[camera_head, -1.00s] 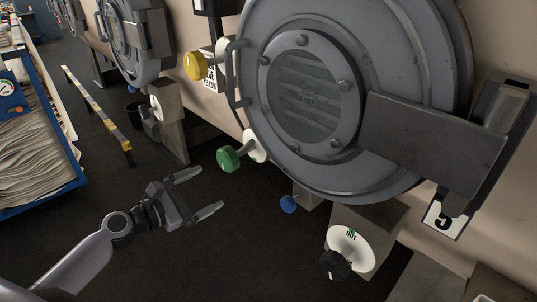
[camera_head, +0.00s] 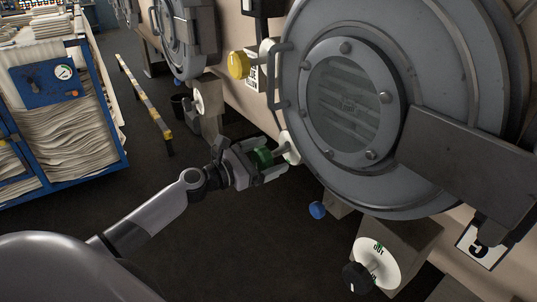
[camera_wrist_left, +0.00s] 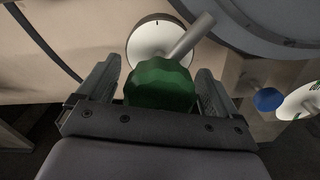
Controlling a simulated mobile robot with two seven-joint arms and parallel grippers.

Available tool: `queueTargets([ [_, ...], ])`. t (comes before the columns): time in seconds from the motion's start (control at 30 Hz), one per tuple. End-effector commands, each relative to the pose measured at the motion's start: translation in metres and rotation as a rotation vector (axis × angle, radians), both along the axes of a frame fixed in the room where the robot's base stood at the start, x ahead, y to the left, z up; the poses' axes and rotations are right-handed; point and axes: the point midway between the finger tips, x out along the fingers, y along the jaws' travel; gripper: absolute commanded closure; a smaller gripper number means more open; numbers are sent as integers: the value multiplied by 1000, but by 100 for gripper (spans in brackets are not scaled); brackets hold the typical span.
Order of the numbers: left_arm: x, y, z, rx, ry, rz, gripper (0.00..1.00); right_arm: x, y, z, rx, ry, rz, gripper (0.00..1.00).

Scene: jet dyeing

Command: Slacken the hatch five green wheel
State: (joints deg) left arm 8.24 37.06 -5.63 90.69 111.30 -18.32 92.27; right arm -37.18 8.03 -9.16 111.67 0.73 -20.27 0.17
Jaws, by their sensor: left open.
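The green wheel (camera_head: 262,158) is a ribbed knob on a grey stem in front of a white round dial (camera_head: 290,148), left of and below the big round grey hatch (camera_head: 350,105). A tag with a 5 (camera_head: 481,246) is at the hatch's lower right. My left gripper (camera_head: 268,160) is open, with its fingers on either side of the green wheel. In the left wrist view the green wheel (camera_wrist_left: 160,85) sits between the two open fingers, with the dial (camera_wrist_left: 152,40) behind it. I cannot tell whether the fingers touch it. My right gripper is not in view.
A yellow knob (camera_head: 238,65) is above the green wheel. A blue knob (camera_head: 317,210) and a black knob (camera_head: 356,277) are lower right. A blue cart with stacked cloth (camera_head: 68,140) and a striped floor bar (camera_head: 146,103) are at left. Dark floor lies between.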

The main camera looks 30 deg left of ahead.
Motion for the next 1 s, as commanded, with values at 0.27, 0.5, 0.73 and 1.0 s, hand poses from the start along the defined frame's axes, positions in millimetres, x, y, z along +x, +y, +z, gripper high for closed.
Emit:
queueTargets([
  [0.27,5,-3,0,2,0,-1,7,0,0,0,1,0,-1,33],
  [0.5,5,-2,0,2,0,0,39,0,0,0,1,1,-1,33],
  [0.73,5,-2,0,4,-1,0,58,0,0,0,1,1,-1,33],
  [1.0,5,-2,-1,70,-28,1,58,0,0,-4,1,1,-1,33],
])
